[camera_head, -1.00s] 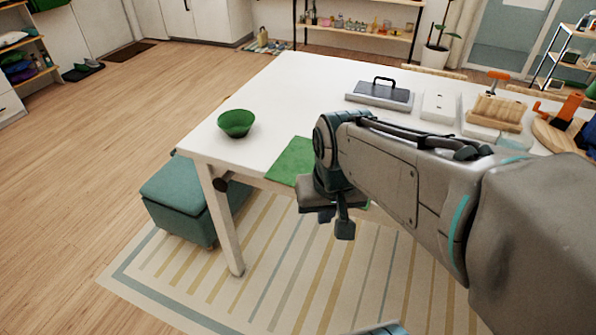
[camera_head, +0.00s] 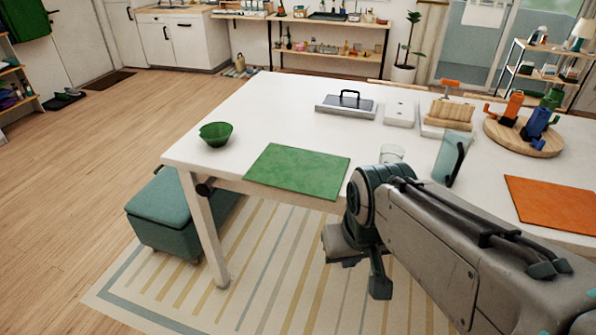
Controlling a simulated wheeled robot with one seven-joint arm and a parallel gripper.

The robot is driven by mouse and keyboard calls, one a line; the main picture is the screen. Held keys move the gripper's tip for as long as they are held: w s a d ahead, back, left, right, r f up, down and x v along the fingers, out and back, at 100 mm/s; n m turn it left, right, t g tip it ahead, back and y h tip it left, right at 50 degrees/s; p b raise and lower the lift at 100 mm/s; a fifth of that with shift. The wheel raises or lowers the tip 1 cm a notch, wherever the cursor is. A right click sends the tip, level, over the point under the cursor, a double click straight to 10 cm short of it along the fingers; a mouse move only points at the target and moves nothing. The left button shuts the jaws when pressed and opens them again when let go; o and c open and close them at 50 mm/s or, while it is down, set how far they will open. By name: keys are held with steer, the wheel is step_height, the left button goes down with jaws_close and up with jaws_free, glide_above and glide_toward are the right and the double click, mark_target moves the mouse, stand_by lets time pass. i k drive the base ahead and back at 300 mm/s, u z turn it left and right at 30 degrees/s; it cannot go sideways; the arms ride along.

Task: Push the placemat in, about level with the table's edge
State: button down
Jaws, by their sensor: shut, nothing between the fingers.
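A green placemat (camera_head: 297,171) lies flat on the white table (camera_head: 262,108), near its front left corner. Its front edge runs along the table's front edge and looks about level with it; a small overhang is hard to rule out. An orange placemat (camera_head: 550,203) lies at the right, also close to the front edge. My gripper (camera_head: 380,284) is shut and empty. It hangs in front of the table, below the tabletop, to the right of the green placemat and apart from it. My arm hides part of the table's front edge between the two mats.
A green bowl (camera_head: 216,134) stands left of the green mat. A glass (camera_head: 391,154) and a pitcher (camera_head: 452,158) stand behind my arm. A wooden turntable (camera_head: 523,138) holds figures. A teal ottoman (camera_head: 170,215) sits by the table leg. The striped rug is clear.

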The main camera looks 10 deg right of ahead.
mark_target(303, 171)
steer(key=z, duration=0.75)
steer(key=i, duration=0.9)
steer(key=u, duration=1.65)
